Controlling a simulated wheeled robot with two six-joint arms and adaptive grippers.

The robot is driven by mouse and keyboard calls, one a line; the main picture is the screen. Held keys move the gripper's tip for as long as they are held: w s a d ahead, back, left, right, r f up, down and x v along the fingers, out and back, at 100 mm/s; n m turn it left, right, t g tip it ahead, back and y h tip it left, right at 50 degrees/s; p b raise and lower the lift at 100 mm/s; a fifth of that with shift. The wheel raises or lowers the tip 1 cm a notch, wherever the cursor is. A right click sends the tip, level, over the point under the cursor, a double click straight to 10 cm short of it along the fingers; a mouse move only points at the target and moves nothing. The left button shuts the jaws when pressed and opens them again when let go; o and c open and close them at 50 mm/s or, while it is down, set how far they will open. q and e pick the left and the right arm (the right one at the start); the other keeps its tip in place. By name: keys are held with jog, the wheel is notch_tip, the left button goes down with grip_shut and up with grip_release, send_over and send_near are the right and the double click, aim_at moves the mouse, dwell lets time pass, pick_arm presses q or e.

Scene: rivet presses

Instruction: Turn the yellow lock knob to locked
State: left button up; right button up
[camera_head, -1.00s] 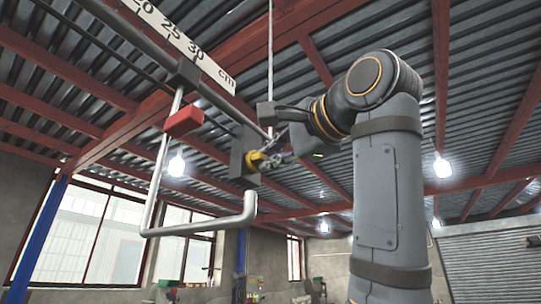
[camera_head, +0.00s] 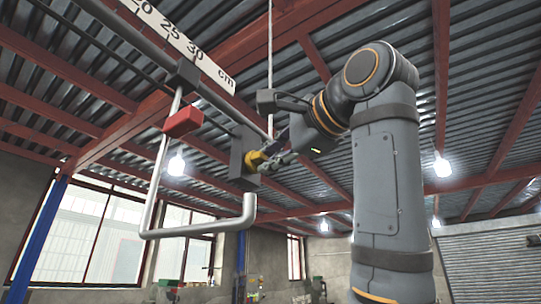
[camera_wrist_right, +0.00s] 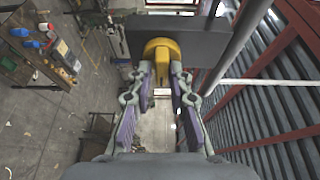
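The yellow lock knob (camera_head: 255,160) sits on a dark grey block (camera_head: 239,152) fixed to the press frame. In the right wrist view the knob (camera_wrist_right: 160,52) is straight ahead, its narrow grip pointing down the picture. My right gripper (camera_head: 272,160) is at the knob; in the wrist view its two fingertips (camera_wrist_right: 161,75) lie on either side of the grip. Small gaps seem to show between fingers and grip, so it looks open around it. Lock markings are not readable. My left gripper is not in view.
A bent grey handle bar (camera_head: 200,227) with a red block (camera_head: 183,122) hangs left of the knob. A white centimetre scale (camera_head: 182,40) runs above. A thin pale rod (camera_head: 270,60) passes close above my right wrist. A cluttered bench (camera_wrist_right: 45,50) stands well below.

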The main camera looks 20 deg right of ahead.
jog(key=shift+o, duration=1.1)
jog(key=shift+d, duration=0.1)
jog(key=v, duration=0.7)
jog(key=shift+s, duration=0.2)
